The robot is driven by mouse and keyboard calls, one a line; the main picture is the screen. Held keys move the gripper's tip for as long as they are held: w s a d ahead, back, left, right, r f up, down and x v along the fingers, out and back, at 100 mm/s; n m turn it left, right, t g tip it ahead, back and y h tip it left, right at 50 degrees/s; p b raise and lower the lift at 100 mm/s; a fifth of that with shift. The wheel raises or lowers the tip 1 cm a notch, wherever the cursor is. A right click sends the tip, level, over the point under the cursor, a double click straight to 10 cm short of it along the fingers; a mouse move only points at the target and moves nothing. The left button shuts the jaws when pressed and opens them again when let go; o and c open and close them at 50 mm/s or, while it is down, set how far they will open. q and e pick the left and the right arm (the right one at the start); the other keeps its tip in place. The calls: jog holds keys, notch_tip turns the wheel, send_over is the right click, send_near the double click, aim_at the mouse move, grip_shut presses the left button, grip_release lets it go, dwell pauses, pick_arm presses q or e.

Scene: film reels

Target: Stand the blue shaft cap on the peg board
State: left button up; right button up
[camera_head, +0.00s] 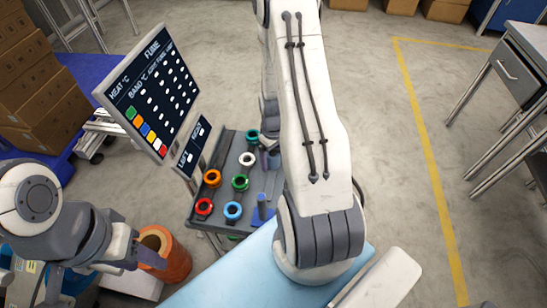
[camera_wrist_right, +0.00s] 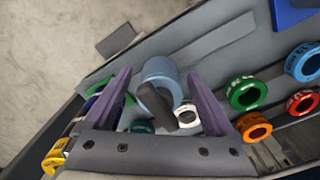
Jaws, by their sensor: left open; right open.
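A slate-blue cylinder (camera_wrist_right: 160,72), which looks like the blue shaft cap, shows in the right wrist view. A dark grey piece covers part of its front. My right gripper (camera_wrist_right: 157,98) is open, with its purple fingers on either side of the cylinder; contact cannot be told. In the head view, the arm hides most of that gripper and I cannot make out the cylinder. The grey board (camera_head: 228,147) bears several coloured rings; I cannot make out an empty peg. My left gripper (camera_head: 103,275) is open and empty at lower left.
A blue post on a square base (camera_head: 262,207) stands at the board's near end. A light blue ring (camera_head: 233,211), red ring (camera_head: 204,206) and white ring (camera_head: 247,159) are among those on it. A display panel (camera_head: 155,90) stands behind. An orange roll (camera_head: 170,256) is beside my left gripper.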

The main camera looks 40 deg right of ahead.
notch_tip(320, 180, up, 12)
jog(key=shift+p, duration=1.25)
jog(key=s+a+r+n, duration=0.15)
jog(key=a+r, duration=0.35)
jog(key=a, duration=0.5)
jog(key=a+r+n, duration=0.2)
jog(key=a+r, duration=0.3)
jog(key=a, duration=0.5)
jog(key=s+a+r+n+y, duration=0.1)
jog(key=s+a+r+n, duration=0.2)
jog(key=s+a, duration=0.8)
jog(key=s+r, duration=0.2)
jog(key=s, duration=0.1)
jog(key=shift+s, duration=0.35)
jog(key=shift+r, duration=0.15)
notch_tip(320, 180, up, 16)
jog(key=p, duration=1.5)
jog(key=shift+f+p, duration=0.2)
jog(key=shift+p, duration=0.15)
